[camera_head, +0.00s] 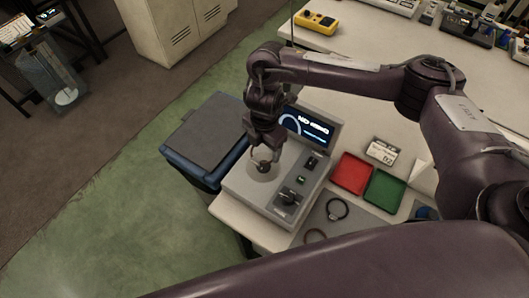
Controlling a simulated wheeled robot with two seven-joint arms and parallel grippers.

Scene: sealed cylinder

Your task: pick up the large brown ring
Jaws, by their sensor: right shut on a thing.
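A brown ring (315,235) lies on the table's near edge area, partly hidden behind my dark arm link in the foreground. A black ring (337,209) with a small knob lies on a grey mat just to its upper right. My right gripper (262,163) points down over the round plate of a grey device, up and left of both rings and apart from them. It is shut on a small dark thing at its tips, too small to identify clearly. My left gripper is not in view.
The grey device (238,189) has a lit screen (306,126) and a black knob part. A red tray (351,173) and a green tray (385,190) sit right of it, with a label card (382,151) behind. A blue-rimmed bin (207,136) stands left of the table.

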